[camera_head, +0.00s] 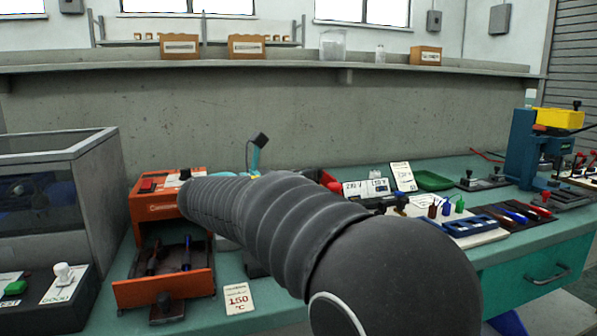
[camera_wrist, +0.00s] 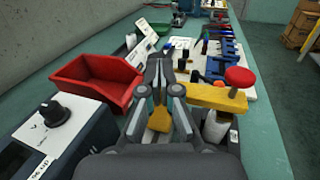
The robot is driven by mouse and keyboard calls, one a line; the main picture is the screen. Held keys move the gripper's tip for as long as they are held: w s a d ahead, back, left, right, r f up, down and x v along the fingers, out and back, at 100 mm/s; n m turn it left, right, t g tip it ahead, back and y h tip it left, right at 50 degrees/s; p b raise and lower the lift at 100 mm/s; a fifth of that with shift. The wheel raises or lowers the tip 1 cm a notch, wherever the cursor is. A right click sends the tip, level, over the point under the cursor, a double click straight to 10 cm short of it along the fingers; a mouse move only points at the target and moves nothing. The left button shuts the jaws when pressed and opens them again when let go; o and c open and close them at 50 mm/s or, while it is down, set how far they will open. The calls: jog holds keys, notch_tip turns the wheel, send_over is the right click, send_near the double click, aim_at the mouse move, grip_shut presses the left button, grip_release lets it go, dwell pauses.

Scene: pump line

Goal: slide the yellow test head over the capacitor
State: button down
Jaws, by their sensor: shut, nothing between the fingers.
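The yellow test head (camera_wrist: 208,95) is a flat bar with a red ball knob (camera_wrist: 239,78), just right of my gripper in the wrist view. My gripper (camera_wrist: 158,70) is shut and empty, with its fingers beside the bar's left end; I cannot tell whether they touch it. A yellow patch (camera_wrist: 160,118) shows between the finger links; I cannot tell what it belongs to. A pale cylinder (camera_wrist: 216,128) stands below the bar near its knob end and may be the capacitor. In the head view my arm hides my gripper and most of this spot.
A red bin (camera_wrist: 95,80) stands close left of my gripper. A black dial (camera_wrist: 53,113) is at the lower left. Blue racks (camera_wrist: 225,60) with tools lie farther along the bench. An orange unit (camera_head: 157,207) with an open drawer (camera_head: 165,290) is left of my arm.

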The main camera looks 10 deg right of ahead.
jog(key=shift+d, duration=0.55)
